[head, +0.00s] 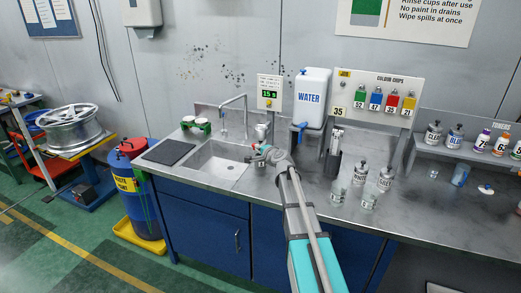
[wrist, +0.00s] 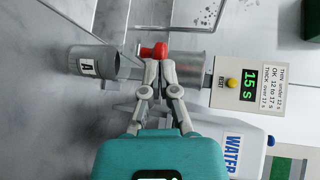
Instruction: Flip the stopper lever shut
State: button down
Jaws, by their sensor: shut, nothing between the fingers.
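A small red stopper lever (wrist: 155,50) sits at the left end of a metal cup (wrist: 190,68) in the wrist view. A grey cup labelled A (wrist: 90,62) is to its left, apart from it. My gripper (wrist: 153,66) is shut and empty, its fingertips right at the lever; I cannot tell whether they touch it. The fingers hide part of the metal cup. In the head view my gripper (head: 258,154) is over the right rim of the sink, below the metal cup (head: 260,131), and the lever is hard to make out there.
A timer box (head: 269,93) reading 15 s hangs behind, beside a WATER container (head: 312,98). The sink (head: 216,168) and faucet (head: 235,100) are to the left. A dark holder (head: 332,164) with tools and several bottles stand to the right on the counter.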

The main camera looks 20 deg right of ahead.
jog(key=shift+d, duration=0.15)
jog(key=a+p+v, duration=0.1)
jog(key=p+v, duration=0.1)
jog(key=v, duration=1.2)
jog(key=shift+a+p, duration=0.2)
jog(key=shift+p, duration=0.2)
jog(key=shift+s+a, duration=0.1)
jog(key=s+a+f+n+g+y, duration=0.2)
jog(key=s+a+f+n+g, duration=0.8)
jog(key=a, duration=0.3)
jog(key=s+f+n+g+h, duration=0.2)
jog(key=s+n, duration=0.1)
jog(key=s, duration=0.4)
jog(key=s+f+n+g+h, duration=0.2)
jog(key=s+g+h, duration=0.1)
jog(key=s, duration=0.4)
jog(key=shift+d+f+n, duration=0.25)
jog(key=shift+f+n, duration=0.1)
jog(key=shift+n, duration=0.05)
